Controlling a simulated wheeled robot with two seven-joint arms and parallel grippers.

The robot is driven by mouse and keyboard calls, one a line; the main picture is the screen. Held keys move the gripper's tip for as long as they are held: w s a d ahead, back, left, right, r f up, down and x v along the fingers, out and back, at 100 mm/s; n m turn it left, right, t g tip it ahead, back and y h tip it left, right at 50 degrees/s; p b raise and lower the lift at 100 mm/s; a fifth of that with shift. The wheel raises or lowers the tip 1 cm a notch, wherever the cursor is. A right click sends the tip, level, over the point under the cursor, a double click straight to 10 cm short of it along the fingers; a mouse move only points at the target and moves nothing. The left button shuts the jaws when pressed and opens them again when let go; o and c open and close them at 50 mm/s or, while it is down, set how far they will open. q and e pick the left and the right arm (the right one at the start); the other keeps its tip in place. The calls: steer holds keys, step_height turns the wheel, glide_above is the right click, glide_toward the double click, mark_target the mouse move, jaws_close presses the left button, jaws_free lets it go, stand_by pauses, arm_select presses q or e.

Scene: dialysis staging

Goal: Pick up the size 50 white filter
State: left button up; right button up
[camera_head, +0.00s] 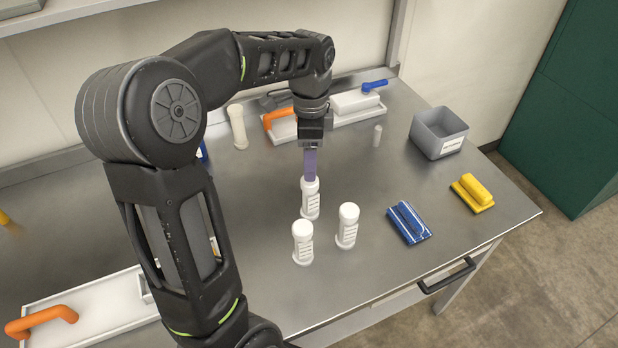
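Three white filters with printed labels stand upright mid-table: one below my gripper (310,200), one at the front left (303,243) and one at the front right (347,227). The label print is too small to read, so I cannot tell which is size 50. My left gripper (310,178) points straight down, its purple fingers at the cap of the rear filter. The fingers are seen edge-on, overlapping in the picture, so their gap and any grip are hidden. The filter stands on or very near the table. My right gripper is out of view.
A grey bin (439,133), blue block (408,222) and yellow block (472,193) are at right. White trays lie at the back (345,118) and front left (103,308).

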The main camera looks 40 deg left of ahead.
mark_target(310, 197)
arm_select(q)
steer(key=shift+s+d, duration=0.1)
steer(key=shift+f, duration=1.25)
steer(key=shift+f+p, duration=0.8)
steer(key=shift+f, duration=1.85)
jaws_close()
